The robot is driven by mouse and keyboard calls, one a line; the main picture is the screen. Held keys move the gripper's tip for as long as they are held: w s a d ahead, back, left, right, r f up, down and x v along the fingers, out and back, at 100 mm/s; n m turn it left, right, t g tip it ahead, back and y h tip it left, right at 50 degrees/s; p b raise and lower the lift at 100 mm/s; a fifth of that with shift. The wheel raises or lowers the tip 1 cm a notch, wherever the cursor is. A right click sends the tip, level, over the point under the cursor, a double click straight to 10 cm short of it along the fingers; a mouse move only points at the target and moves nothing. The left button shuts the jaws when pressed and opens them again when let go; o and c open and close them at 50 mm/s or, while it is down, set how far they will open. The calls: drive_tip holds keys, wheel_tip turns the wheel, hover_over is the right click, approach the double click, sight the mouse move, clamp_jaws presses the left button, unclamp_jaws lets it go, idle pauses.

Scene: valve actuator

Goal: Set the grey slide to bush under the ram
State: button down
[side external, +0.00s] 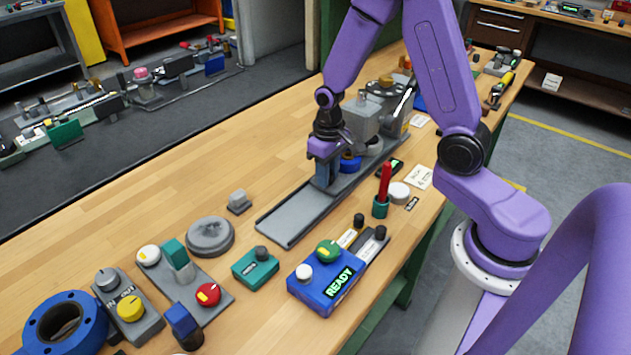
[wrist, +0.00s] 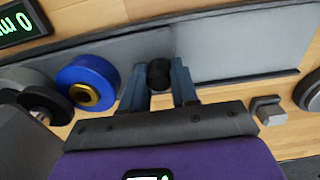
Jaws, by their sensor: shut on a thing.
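My gripper (side external: 325,172) is low over the grey track (side external: 295,217) in the side view. In the wrist view its two blue fingers (wrist: 159,88) are shut on a black knob (wrist: 159,72) at the right end of the darker grey slide (wrist: 125,50). A blue bush with a brass centre (wrist: 88,82) is just left of the fingers; part of it also shows beside the gripper in the side view (side external: 350,164). A grey press block (side external: 363,117) stands behind my gripper. The ram's tip and its alignment with the bush are hidden.
The front part of the track is bare. A red-handled tool in a green holder (side external: 383,190) and a white round piece (side external: 399,192) stand to the right. A blue READY box (side external: 328,280) and a teal box (side external: 256,267) stand in front. The wood left of the track is largely clear.

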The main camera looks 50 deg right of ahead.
drive_tip(key=shift+d, duration=0.25)
drive_tip(key=c, duration=0.8)
unclamp_jaws()
drive_tip(key=shift+c, duration=0.2)
drive_tip(key=shift+r, duration=0.1)
wheel_tip(320, 180, up, 17)
drive_tip(key=shift+r, duration=0.15)
